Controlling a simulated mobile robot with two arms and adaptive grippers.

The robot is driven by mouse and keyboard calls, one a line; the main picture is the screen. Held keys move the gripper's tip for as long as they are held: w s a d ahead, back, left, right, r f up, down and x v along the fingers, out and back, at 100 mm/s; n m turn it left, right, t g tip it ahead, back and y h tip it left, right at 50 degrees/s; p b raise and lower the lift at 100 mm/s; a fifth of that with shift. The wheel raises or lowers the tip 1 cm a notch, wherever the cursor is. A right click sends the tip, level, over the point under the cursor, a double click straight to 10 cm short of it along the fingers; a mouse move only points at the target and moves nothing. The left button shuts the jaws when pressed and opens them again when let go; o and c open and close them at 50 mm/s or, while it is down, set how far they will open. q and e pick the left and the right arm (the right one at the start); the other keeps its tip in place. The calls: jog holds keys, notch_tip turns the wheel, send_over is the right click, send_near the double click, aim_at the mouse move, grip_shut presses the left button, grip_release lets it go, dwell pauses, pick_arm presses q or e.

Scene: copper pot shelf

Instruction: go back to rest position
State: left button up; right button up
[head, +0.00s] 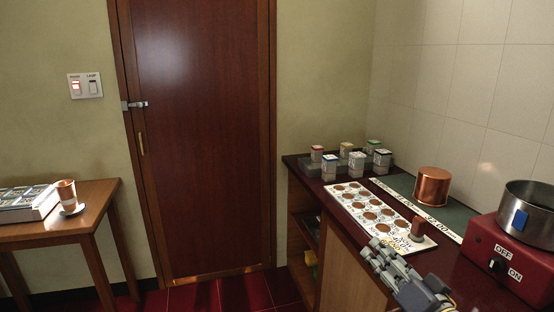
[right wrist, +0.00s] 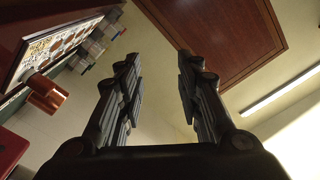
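My right gripper (head: 378,252) is at the lower right in the head view, over the front edge of the dark counter (head: 465,268). In the right wrist view my right gripper (right wrist: 157,65) shows two fingers spread wide with nothing between them. My left gripper is not in view.
A copper pot (head: 432,186) stands upside down on a dark mat. A red hot plate (head: 510,262) holds a steel pot (head: 528,210). Several small canisters (head: 357,162) stand at the counter's far end. A wooden table (head: 95,205) with a copper cup (head: 67,195) is left. Floor before the door (head: 200,130) is clear.

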jog(key=s+a+f+n+g+h, duration=0.15)
jog(key=s+f+g, duration=0.25)
jog(key=s+f, duration=0.5)
jog(key=s+a+f+n+g+h, duration=0.1)
jog(key=s+a+f+n+g, duration=0.25)
jog(key=f, duration=0.95)
jog(key=s+d+f+n+g+h, duration=0.1)
jog(key=s+d+f+g, duration=0.2)
jog(key=s, duration=0.6)
jog(key=s+d+f+g+h, duration=0.1)
jog(key=s+f+g, duration=0.4)
jog(key=s, duration=0.5)
notch_tip(320, 180, down, 24)
jog(key=p, duration=0.1)
jog(key=s+d+f+g+p, duration=0.1)
jog(key=s+d+f, duration=0.2)
jog(key=s+f, duration=1.3)
jog(key=shift+s+f+n, duration=0.2)
jog(key=shift+s+n, duration=0.2)
jog(key=shift+s, duration=0.25)
jog(key=shift+h, duration=0.25)
